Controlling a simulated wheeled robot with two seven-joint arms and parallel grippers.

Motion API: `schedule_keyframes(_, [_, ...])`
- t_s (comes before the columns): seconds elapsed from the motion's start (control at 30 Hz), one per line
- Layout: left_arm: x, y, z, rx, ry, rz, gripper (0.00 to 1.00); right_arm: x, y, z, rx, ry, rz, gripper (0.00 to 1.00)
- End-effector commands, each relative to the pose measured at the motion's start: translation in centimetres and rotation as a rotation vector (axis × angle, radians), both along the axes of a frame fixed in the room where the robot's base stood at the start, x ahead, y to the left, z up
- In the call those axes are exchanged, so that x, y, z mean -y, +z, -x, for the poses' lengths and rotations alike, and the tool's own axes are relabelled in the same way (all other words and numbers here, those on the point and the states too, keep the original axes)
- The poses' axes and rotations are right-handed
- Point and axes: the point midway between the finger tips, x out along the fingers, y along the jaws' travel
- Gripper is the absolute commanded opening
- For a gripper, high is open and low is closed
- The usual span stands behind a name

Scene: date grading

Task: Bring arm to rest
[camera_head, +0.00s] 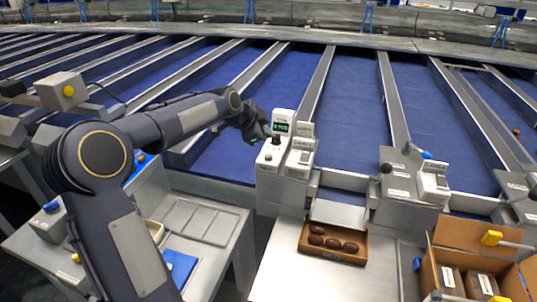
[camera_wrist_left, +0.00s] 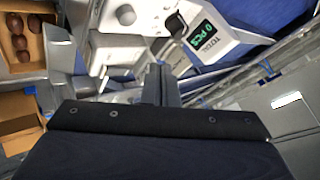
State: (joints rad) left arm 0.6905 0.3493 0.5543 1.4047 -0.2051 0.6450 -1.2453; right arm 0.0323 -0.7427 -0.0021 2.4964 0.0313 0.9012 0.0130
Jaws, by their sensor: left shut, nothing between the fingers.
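My left arm comes in from the left and reaches across to the control unit (camera_head: 274,150) with a lit green display. My left gripper (camera_head: 262,131) is at the left side of this unit, and its fingertips are hard to make out there. In the left wrist view its fingers (camera_wrist_left: 160,84) are together and empty, in front of the white unit (camera_wrist_left: 213,35) with the "PCS" display. I cannot tell whether the fingers touch the unit. My right gripper is not in view.
A brown tray (camera_head: 333,257) with several dates stands on the steel table (camera_head: 290,282) below the unit. An open cardboard box (camera_head: 462,236) holding packs is at right. Blue lanes (camera_head: 345,105) with metal dividers run behind. The table left of the tray is clear.

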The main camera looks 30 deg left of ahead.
Motion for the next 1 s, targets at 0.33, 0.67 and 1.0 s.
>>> schedule_keyframes(0.33, [0.0,0.0,0.0,0.001,0.001,0.000,0.00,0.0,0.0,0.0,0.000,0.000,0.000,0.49])
schedule_keyframes(0.67, [1.1,0.5,1.0,-0.014,0.010,0.010,0.00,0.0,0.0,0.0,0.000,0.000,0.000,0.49])
schedule_keyframes(1.0, [10.6,1.1,18.7,-0.242,0.358,0.297,0.00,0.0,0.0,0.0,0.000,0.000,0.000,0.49])
